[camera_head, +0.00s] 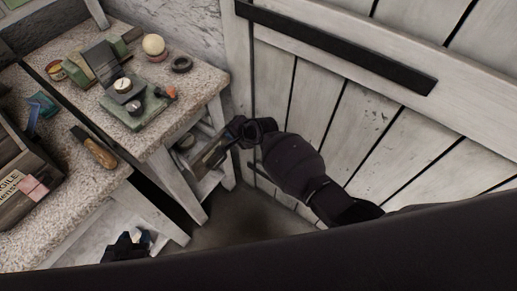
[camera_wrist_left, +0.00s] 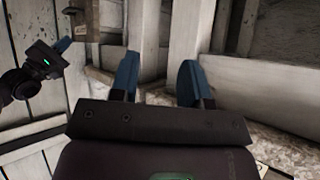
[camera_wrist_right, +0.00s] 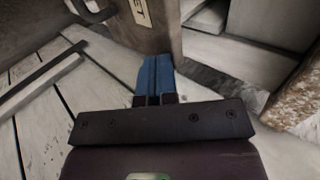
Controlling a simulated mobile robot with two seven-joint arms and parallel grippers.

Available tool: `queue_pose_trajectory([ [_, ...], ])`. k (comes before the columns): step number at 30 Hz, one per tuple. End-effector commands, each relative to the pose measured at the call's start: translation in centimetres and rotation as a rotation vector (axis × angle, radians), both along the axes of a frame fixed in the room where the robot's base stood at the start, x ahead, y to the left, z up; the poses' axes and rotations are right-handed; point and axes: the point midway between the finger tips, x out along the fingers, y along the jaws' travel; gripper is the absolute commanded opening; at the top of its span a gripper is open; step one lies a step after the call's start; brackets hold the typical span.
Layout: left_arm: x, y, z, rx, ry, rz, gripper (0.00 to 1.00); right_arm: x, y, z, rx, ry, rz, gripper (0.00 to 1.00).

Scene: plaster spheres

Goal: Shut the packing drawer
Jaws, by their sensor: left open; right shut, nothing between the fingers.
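The packing drawer (camera_head: 207,158) sits under the right end of the stone-topped bench and stands out from it, with its inside partly visible. Its brown front (camera_wrist_right: 150,30), with a pale label and a dark handle (camera_wrist_right: 95,10), fills the top of the right wrist view. My right gripper (camera_head: 228,141) is shut and empty, its blue tips (camera_wrist_right: 153,75) right at the drawer front; I cannot tell if they touch. My left gripper (camera_head: 133,246) is low by the bench's front, partly hidden. In the left wrist view its blue fingers (camera_wrist_left: 160,80) are apart and empty.
The bench top (camera_head: 205,88) carries a green scale-like device (camera_head: 135,105), a pale sphere (camera_head: 153,45), a dark ring (camera_head: 181,64) and a wooden-handled tool (camera_head: 95,148). A wooden crate (camera_head: 20,200) stands at left. A plank wall or door (camera_head: 340,130) with a black bar is close on the right.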

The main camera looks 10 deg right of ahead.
Motion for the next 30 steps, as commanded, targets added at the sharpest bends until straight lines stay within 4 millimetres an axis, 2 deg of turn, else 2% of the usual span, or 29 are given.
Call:
queue_pose_trajectory([
  [1,-0.1,0.0,-0.7,0.001,0.007,-0.001,0.43,0.7,1.0,-0.4,0.003,0.005,0.002,0.0],
  [6,0.0,-0.1,-1.1,0.0,0.006,-0.004,0.43,2.8,3.0,-0.5,0.002,0.004,0.002,0.0],
  [12,0.2,-0.2,-1.5,0.001,0.009,-0.008,0.43,4.4,4.5,-0.3,0.0,0.003,0.001,0.0],
  [30,0.8,-0.3,-1.1,0.002,-0.003,-0.014,0.43,5.3,5.3,0.3,0.004,-0.008,0.0,0.0],
])
